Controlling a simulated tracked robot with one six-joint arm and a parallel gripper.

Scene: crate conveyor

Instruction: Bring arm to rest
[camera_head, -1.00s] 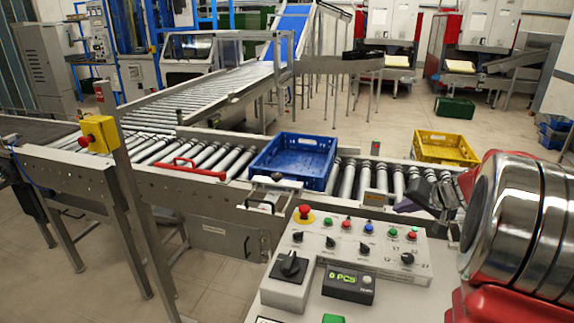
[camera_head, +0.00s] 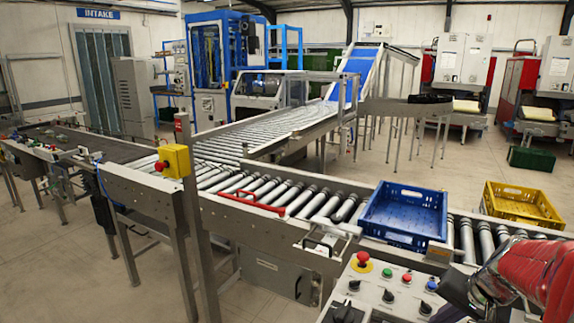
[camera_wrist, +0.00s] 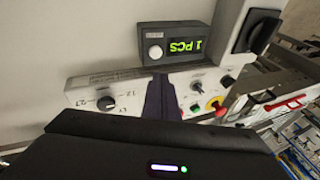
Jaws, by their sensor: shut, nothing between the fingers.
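My gripper shows in the wrist view (camera_wrist: 160,80) as a dark pair of fingers pressed together, with nothing between them. Its fingertips are in front of the grey control panel (camera_wrist: 100,90), seen upside down; I cannot tell the gap. My red and metal arm is at the lower right of the head view, with the dark wrist end above the right part of the control panel (camera_head: 350,290). The fingertips are not clear there.
An emergency stop (camera_head: 362,259) and knobs stand up from the panel. A counter display (camera_wrist: 172,46) reads 1 PCS.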

